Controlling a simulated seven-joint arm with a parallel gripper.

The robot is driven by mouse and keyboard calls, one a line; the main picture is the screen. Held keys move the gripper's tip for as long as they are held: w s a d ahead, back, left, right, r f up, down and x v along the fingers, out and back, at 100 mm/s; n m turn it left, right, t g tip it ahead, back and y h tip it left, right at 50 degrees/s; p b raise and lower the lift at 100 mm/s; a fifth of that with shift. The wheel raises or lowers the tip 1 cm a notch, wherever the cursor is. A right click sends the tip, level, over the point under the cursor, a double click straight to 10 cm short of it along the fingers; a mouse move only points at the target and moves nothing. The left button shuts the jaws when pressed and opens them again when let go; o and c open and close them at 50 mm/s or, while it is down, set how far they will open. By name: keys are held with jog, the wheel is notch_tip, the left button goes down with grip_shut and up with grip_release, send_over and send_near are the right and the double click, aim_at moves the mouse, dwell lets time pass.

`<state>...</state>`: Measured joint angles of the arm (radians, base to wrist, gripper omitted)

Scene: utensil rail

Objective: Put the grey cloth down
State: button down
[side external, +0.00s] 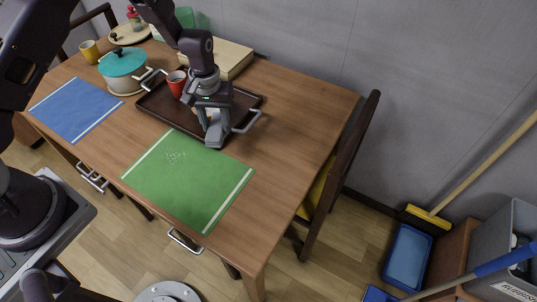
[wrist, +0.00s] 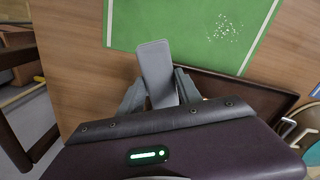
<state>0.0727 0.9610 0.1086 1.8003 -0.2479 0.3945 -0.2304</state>
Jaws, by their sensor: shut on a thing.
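The grey cloth (wrist: 154,66) is a narrow folded grey strip in my gripper (wrist: 160,92). The wrist view shows it between the two fingers, its free end sticking out towards the green mat (wrist: 185,30). In the side view, my gripper (side external: 211,116) is over the front right part of the dark brown tray (side external: 172,118), with the cloth (side external: 216,132) below it by the tray's front edge and the far edge of the green mat (side external: 185,180). My gripper is shut on the cloth. I cannot tell whether the cloth touches anything below.
A red cup (side external: 177,84) is in the tray. A teal-lidded pot (side external: 123,70) and a blue mat (side external: 76,108) are to the left. A wooden box (side external: 228,58) stands behind. The right side of the table (side external: 300,120) is clear; a chair (side external: 345,165) stands beyond it.

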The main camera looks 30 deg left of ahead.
jog(key=w+d+r+m, duration=0.1)
jog(key=w+d+m, duration=0.2)
jog(key=d, duration=0.4)
jog(key=w+d+r+m, duration=0.1)
jog(key=w+d+m, duration=0.15)
jog(key=d, duration=0.45)
notch_tip(320, 180, down, 10)
jog(key=shift+d+r, duration=0.15)
jog(key=shift+r, duration=0.05)
jog(key=shift+f, duration=0.1)
jog(key=c, duration=0.8)
grip_release()
